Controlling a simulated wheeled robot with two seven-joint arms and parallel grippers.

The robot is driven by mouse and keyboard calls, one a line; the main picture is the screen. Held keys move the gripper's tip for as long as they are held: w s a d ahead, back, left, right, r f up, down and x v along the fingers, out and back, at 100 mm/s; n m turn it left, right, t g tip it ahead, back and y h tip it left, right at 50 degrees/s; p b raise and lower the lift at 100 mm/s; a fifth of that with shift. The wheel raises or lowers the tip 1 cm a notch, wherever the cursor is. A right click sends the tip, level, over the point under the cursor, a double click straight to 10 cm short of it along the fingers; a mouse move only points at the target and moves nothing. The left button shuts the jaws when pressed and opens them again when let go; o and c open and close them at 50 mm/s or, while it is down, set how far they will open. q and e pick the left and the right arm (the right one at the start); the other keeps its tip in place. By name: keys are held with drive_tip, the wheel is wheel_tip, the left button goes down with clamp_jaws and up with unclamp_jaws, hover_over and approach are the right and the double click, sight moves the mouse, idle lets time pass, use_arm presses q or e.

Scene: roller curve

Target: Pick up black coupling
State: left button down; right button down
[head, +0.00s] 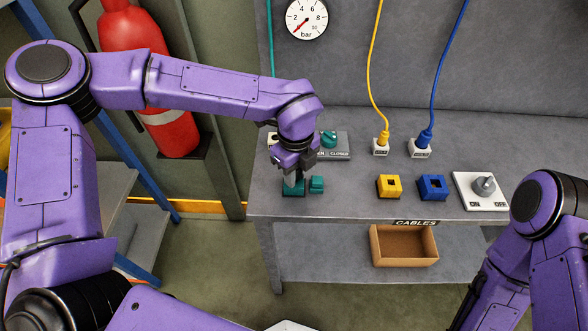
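I cannot make out a black coupling in the head view. A dark teal block (293,191) lies near the front left of the grey workbench, directly under my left gripper (293,178). That gripper points down, its fingertips at or just above the block; whether they touch or grip it cannot be told. A smaller teal piece (316,184) is just right of it. A yellow block (389,187) and a blue block (432,188), each with a dark opening on top, stand farther right. My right arm is at the lower right; its gripper is out of view.
The workbench (350,203) has free room between the teal and yellow pieces. Behind are a teal knob (328,139) on a grey plate, a yellow plug (382,139) and a blue plug (424,139). A rotary switch (484,187) is at right, a cardboard box (404,246) below.

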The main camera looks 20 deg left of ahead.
use_arm(q)
drive_tip(key=shift+r, duration=0.15)
drive_tip(key=shift+r, duration=0.3)
drive_tip(key=s+a+r+b, duration=0.5)
drive_tip(key=s+a+r, duration=0.3)
drive_tip(key=s+r, duration=0.35)
drive_tip(key=shift+w+d+f+b, duration=0.75)
drive_tip(key=shift+w+d+f, duration=0.45)
drive_tip(key=shift+w, duration=0.55)
drive_tip(key=shift+w+d+f+b, duration=0.8)
drive_tip(key=shift+w+d+f, duration=0.3)
drive_tip(key=shift+w, duration=0.65)
drive_tip(key=shift+w+d+f+b, duration=0.75)
drive_tip(key=shift+w+d+f, duration=0.45)
drive_tip(key=shift+w, duration=0.55)
drive_tip(key=shift+r, duration=0.1)
